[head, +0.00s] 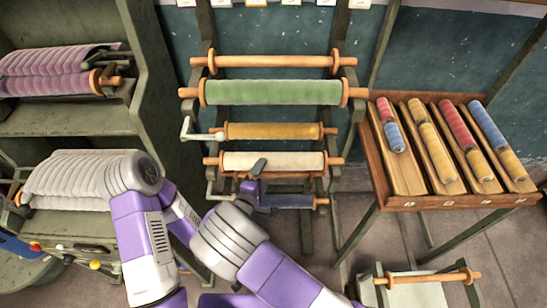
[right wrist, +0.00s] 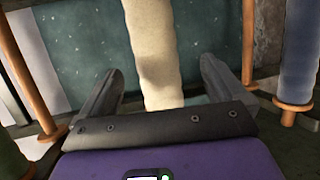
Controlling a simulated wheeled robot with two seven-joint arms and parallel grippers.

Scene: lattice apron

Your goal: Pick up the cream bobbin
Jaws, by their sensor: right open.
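The cream bobbin (head: 290,161) lies level on the upright rack, below the yellow one, with wooden ends at both sides. My right gripper (head: 256,176) is at its front, left of its middle, and covers a bit of its lower edge. In the right wrist view the cream bobbin (right wrist: 152,50) runs up the picture between the two open fingers of the right gripper (right wrist: 158,88), with a gap on each side. Its lower part is hidden behind my gripper's dark plate. I do not see my left gripper.
A green roll (head: 270,92) and a yellow roll (head: 275,131) sit above; a dark blue roll (head: 290,201) sits close below. A white crank handle (head: 200,135) sticks out at the left. A wooden tray stand (head: 385,180) with colored spools stands right, shelves (head: 60,122) left.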

